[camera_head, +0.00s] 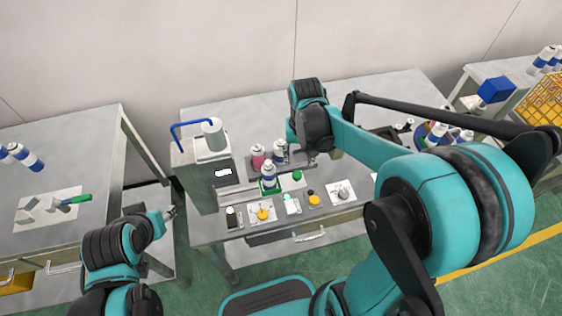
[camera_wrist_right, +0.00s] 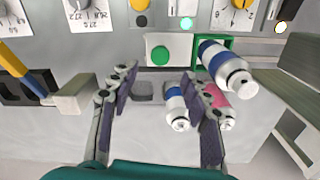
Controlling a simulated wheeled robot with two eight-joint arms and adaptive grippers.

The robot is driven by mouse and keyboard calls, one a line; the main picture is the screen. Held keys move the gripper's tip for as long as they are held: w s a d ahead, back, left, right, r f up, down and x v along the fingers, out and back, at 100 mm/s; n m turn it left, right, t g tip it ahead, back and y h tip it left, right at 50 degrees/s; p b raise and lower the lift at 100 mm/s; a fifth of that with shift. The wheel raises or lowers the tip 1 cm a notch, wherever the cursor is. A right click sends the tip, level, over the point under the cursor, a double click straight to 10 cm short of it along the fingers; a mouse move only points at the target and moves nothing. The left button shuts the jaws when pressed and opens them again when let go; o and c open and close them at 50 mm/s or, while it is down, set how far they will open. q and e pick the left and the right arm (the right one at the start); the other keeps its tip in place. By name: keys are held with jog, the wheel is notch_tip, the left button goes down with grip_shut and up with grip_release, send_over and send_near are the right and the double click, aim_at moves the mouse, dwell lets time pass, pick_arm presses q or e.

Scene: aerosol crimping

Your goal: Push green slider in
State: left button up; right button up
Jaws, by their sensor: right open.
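A square green holder (camera_head: 262,188), which I take as the green slider, stands on the middle table with a blue and white can (camera_head: 268,172) upright in it. In the right wrist view the green holder (camera_wrist_right: 228,42) is beyond the right finger, around one end of the can (camera_wrist_right: 222,65). A white block with a green round button (camera_wrist_right: 159,55) lies ahead of the gap between the fingers. My right gripper (camera_wrist_right: 158,82) is open and empty, apart from the holder. In the head view the right gripper (camera_head: 311,157) is above the table. My left gripper (camera_head: 171,212) is low at left, its fingers too small to judge.
A pink can (camera_head: 258,157) and another blue and white can (camera_head: 279,152) stand behind the holder. A crimping machine (camera_head: 211,140) with a blue handle is at left. Dials and buttons (camera_head: 263,213) line the table's front.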

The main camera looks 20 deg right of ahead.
aim_at(296, 175)
jog(key=shift+w+f, duration=0.15)
jog(key=shift+f, duration=0.15)
notch_tip(296, 175, down, 7)
jog(key=b, duration=0.3)
jog(key=shift+f, duration=0.15)
grip_shut()
jog(key=shift+a, duration=0.2)
